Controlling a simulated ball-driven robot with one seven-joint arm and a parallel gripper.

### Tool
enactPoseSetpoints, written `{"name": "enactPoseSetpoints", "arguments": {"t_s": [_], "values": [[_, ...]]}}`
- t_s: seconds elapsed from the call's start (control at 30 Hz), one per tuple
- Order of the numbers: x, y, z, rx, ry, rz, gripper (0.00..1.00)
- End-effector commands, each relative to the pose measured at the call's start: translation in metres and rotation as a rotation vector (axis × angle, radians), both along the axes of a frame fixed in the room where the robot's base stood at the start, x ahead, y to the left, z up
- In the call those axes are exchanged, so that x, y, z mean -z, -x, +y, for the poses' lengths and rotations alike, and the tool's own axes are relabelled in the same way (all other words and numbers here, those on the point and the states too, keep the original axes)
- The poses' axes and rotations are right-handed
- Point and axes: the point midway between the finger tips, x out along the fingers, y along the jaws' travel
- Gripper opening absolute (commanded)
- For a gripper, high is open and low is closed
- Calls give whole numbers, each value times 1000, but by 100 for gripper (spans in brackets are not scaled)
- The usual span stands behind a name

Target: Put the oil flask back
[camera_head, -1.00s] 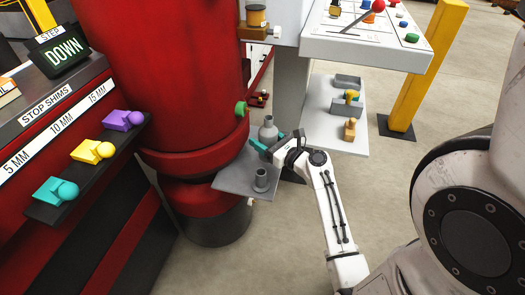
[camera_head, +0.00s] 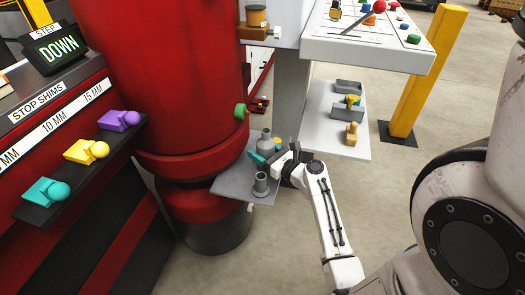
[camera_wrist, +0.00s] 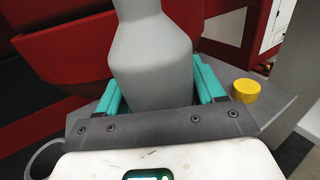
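The oil flask (camera_head: 266,143) is a grey bottle with a narrow neck, low over the back of a small grey shelf (camera_head: 232,187) beside the red press column. My gripper (camera_head: 262,157) reaches it from the right with teal fingers. In the wrist view the flask (camera_wrist: 150,60) stands between the two fingers (camera_wrist: 160,92), one on each side and close against it. The gripper looks shut on it. The flask's base is hidden by the gripper, so I cannot tell whether it touches the shelf.
A grey open cup (camera_head: 261,184) stands on the shelf's front part. A yellow cap (camera_wrist: 246,90) sits right of the flask. A green knob (camera_head: 241,112) juts from the red column (camera_head: 190,80). A white lower shelf (camera_head: 336,135) with blocks stands behind right.

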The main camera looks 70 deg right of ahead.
Motion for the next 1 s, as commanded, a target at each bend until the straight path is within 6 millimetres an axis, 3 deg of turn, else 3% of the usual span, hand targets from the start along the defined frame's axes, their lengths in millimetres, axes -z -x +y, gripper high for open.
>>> {"name": "enactPoseSetpoints", "arguments": {"t_s": [0.23, 0.57, 1.0], "values": [[0, 0, 0, 0, 0, 1, 92], [-4, 2, 1, 1, 0, 1, 92], [-3, 76, 34, 2, -2, 4, 92]]}}
